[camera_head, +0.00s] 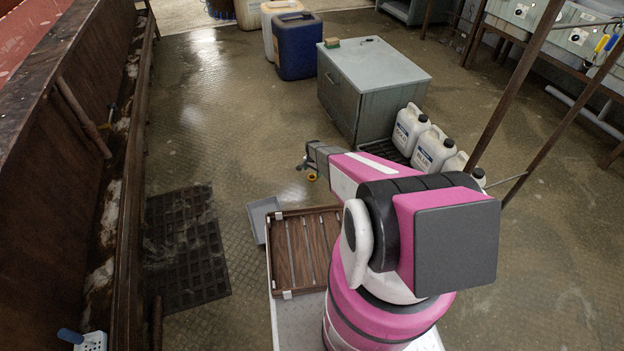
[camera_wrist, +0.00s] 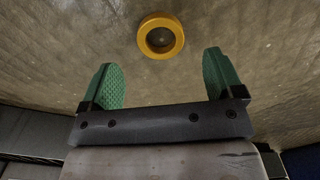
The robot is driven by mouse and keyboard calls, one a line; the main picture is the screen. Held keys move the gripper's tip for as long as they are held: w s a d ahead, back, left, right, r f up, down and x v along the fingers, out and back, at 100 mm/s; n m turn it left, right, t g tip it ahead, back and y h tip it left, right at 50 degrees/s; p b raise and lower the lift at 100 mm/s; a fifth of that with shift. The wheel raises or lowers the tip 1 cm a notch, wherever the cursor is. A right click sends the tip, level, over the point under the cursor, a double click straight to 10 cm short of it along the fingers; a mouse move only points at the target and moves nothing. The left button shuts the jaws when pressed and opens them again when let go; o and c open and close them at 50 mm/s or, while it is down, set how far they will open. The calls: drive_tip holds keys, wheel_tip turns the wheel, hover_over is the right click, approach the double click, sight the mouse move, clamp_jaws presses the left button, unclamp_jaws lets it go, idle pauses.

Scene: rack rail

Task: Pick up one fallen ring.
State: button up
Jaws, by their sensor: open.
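A yellow ring (camera_wrist: 160,49) lies flat on the wet floor in the wrist view, beyond and between my fingertips. In the head view the ring (camera_head: 312,177) shows as a small yellow spot just below my gripper (camera_head: 306,163). My gripper, with green pads in the wrist view (camera_wrist: 163,82), is open and empty. The ring is not between the pads in the picture, and its exact distance from them is hard to tell.
A grey cabinet (camera_head: 373,85) and white jugs (camera_head: 433,150) stand to the right of my gripper. A wooden slatted rack (camera_head: 303,250), a grey tray (camera_head: 262,216) and a black floor mat (camera_head: 184,248) lie nearer. The floor left of the ring is clear.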

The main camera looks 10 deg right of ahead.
sight(312, 178)
drive_tip(key=f, duration=0.4)
drive_tip(key=shift+a+f, duration=0.2)
drive_tip(key=c, duration=1)
drive_tip(key=shift+r, duration=0.15)
